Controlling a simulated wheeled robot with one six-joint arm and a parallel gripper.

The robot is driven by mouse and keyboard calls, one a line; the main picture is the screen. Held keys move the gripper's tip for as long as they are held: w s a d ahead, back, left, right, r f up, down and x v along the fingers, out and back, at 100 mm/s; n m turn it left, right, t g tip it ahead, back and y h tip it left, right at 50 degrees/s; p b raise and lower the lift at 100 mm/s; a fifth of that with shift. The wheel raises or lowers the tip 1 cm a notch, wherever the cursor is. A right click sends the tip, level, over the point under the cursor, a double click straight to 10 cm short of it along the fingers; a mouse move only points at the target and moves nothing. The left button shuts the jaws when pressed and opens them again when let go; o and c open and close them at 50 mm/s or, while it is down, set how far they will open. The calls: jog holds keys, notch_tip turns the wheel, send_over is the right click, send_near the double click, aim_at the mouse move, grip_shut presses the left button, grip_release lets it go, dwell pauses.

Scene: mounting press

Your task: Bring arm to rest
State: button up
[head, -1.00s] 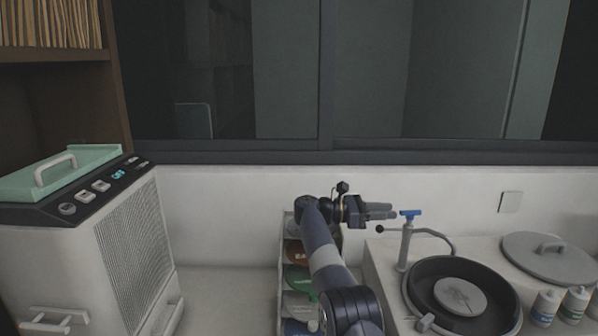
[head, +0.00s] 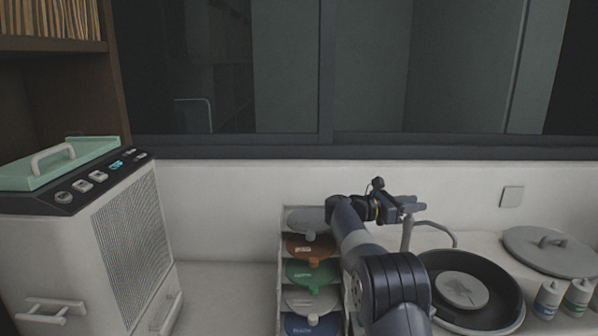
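My arm reaches up from the bottom right of the middle in the head view. My gripper (head: 411,204) is at its end, raised in front of the white wall and pointing right. It is small and dark, with grey fingers seen from behind and the side, so I cannot tell whether they are open or shut. No held object can be made out. The gripper overlaps the top of the grey tap post (head: 407,235) in the picture. I cannot tell how far apart they are in depth.
A rack of several coloured lidded discs (head: 312,274) stands just left of my arm. A black basin (head: 500,318), a grey lid (head: 550,250) and bottles (head: 577,297) are on the right counter. A press unit (head: 75,255) with a green lid stands left. Space between it and the rack looks clear.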

jog(key=shift+s+n+t+y+b, duration=0.1)
jog(key=shift+n+t+y+b, duration=0.35)
jog(key=shift+n+t, duration=0.95)
jog(key=shift+n+t+y, duration=0.3)
jog(key=shift+t+y, duration=0.15)
jog(key=shift+t, duration=0.65)
jog(key=shift+n+t, duration=0.3)
jog(key=shift+t, duration=0.1)
